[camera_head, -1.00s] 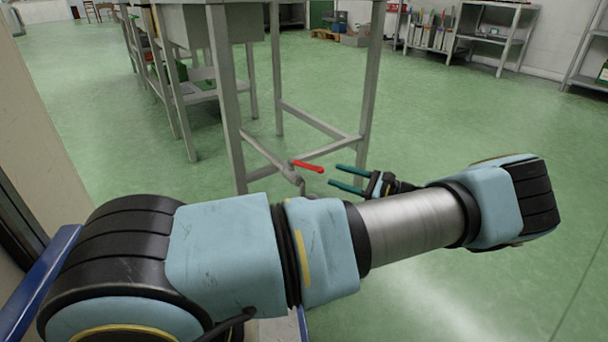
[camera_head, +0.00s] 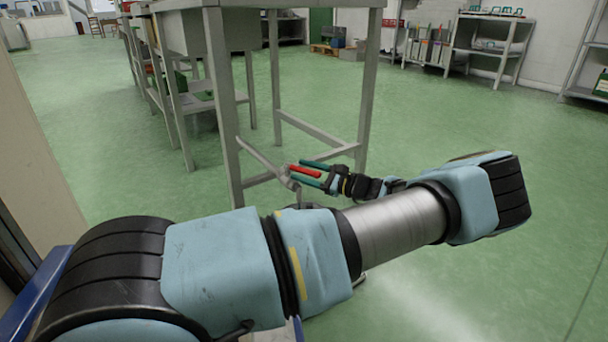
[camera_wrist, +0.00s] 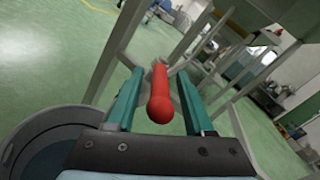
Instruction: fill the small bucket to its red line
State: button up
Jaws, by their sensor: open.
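A red lever handle (camera_head: 306,172) sits on a grey tap and pipe (camera_head: 286,181) low beside the steel stand. My gripper (camera_head: 297,171) is open, with its two teal fingers on either side of the handle. In the wrist view, the handle (camera_wrist: 160,100) points toward the camera between the fingers of my gripper (camera_wrist: 161,76). Gaps show on both sides of it there. A round grey thing (camera_wrist: 38,128) shows at the lower left of the wrist view. I cannot tell whether it is the small bucket. No red line is visible. My arm hides the floor below the tap.
The steel stand's legs (camera_head: 228,110) and cross bars (camera_head: 315,128) are close around the gripper. Shelving (camera_head: 490,45) stands along the back right wall. The green floor (camera_head: 450,120) to the right is clear.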

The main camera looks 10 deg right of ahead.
jog(key=shift+c, duration=0.2)
grip_shut()
dwell(1.2)
